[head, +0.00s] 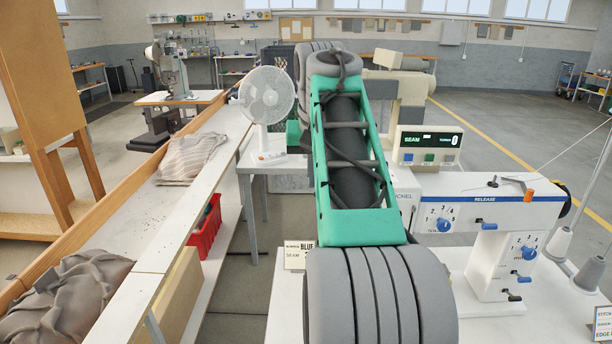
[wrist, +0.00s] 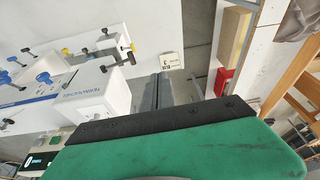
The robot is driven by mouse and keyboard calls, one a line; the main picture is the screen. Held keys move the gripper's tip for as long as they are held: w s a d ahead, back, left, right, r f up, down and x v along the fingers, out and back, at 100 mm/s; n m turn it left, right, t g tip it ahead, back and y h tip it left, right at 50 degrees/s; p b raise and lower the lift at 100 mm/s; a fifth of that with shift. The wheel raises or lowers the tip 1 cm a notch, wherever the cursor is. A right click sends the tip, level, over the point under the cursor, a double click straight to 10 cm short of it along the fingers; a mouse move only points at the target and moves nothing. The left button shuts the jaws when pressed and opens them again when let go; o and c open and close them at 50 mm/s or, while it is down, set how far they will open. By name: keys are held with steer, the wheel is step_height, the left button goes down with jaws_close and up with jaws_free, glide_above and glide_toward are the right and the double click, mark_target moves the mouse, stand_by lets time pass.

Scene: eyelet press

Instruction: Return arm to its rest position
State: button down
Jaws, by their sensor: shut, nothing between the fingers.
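My arm (head: 350,150) fills the middle of the head view, its green and grey links folded up in front of the camera. My gripper is hidden behind the arm in the head view. In the wrist view my gripper (wrist: 165,82) shows past the green and black wrist housing, with its two grey fingers together and nothing seen between them. The fingers point toward the white worktable and a small lettered card (wrist: 170,62). I cannot tell how far they are above the table.
A white sewing machine (head: 480,210) with a control box (head: 428,147) stands right of my arm. Left are a white fan (head: 266,95), a red bin (head: 205,228), and a long bench with grey cloth (head: 70,300) and beige cloth (head: 190,158). Open floor lies at far right.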

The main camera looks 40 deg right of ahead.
steer(key=w+x, duration=0.1)
steer(key=x, duration=0.9)
steer(key=s+a+f+n, duration=0.1)
steer(key=s+a+f, duration=0.3)
steer(key=f, duration=0.4)
steer(key=s+a+f+n+y, duration=0.1)
steer(key=s+a+f+n, duration=0.1)
steer(key=s+a+f, duration=0.45)
steer(key=s+a+f+n, duration=0.1)
steer(key=s+a+f, duration=0.3)
steer(key=a, duration=0.6)
steer(key=w+a+r+n+y, duration=0.1)
steer(key=a+r+n, duration=0.2)
steer(key=a, duration=0.4)
steer(key=shift+a+n+t, duration=0.25)
steer(key=shift+n+t, duration=0.05)
steer(key=shift+t, duration=0.1)
steer(key=shift+r, duration=0.15)
